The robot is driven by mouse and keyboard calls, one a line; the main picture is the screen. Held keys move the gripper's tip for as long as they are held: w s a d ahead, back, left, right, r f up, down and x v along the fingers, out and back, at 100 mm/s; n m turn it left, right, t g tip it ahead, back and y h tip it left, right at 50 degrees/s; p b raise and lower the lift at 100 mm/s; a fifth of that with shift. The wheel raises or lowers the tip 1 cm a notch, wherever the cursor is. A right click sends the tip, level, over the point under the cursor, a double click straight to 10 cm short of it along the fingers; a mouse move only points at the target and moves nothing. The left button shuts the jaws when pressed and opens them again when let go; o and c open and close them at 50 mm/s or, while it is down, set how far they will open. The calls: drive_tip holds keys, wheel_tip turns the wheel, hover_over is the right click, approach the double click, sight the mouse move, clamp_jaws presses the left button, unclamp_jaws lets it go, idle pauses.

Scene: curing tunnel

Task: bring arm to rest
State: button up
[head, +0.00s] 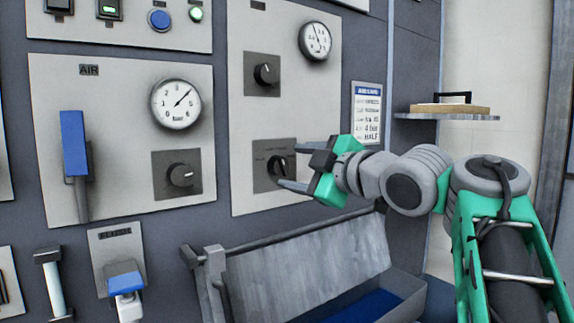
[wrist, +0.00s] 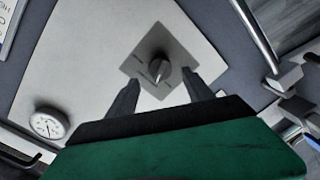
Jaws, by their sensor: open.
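My gripper (head: 286,173) is green with dark grey fingers, and my arm reaches in from the right in the head view. The fingers point left toward a dark rotary knob (head: 278,167) on the lower part of the right-hand panel. In the wrist view, my gripper (wrist: 162,92) has its two fingers spread apart with nothing between them. The same knob (wrist: 160,70) shows beyond the fingertips on its grey square plate. I cannot tell from these views how large the gap to the knob is.
Below my gripper is a grey open bin (head: 305,265) with a raised lid. A shelf (head: 450,116) holding a wooden board is at the right. A blue lever (head: 74,145) and a gauge (head: 176,103) sit on the AIR panel. An upper gauge (head: 315,40) is nearby.

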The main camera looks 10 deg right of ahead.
drive_tip(key=v, duration=0.3)
drive_tip(key=shift+s+d, duration=0.1)
drive_tip(key=shift+s, duration=0.15)
drive_tip(key=w+m+p, duration=0.1)
drive_tip(key=p, duration=0.2)
drive_tip(key=m+g+h+p, duration=0.1)
drive_tip(key=m+p, duration=0.1)
drive_tip(key=p, duration=0.2)
drive_tip(key=w+m+h+p, duration=0.1)
drive_tip(key=m+p, duration=0.1)
drive_tip(key=p, duration=0.2)
drive_tip(key=shift+w+a+f+g, duration=0.3)
drive_tip(key=shift+w+a+g, duration=0.05)
drive_tip(key=shift+a+g, duration=0.05)
drive_tip(key=s+a+f+m+g+h+p, duration=0.2)
drive_tip(key=s+f+m+g+h+p, duration=0.2)
drive_tip(key=s+f+m+g+p, duration=0.6)
drive_tip(key=s+f+p, duration=0.8)
drive_tip(key=s, duration=0.1)
drive_tip(key=shift+f+m+g+p, duration=0.25)
drive_tip(key=shift+m+g+p, duration=0.05)
drive_tip(key=shift+g+p, duration=0.1)
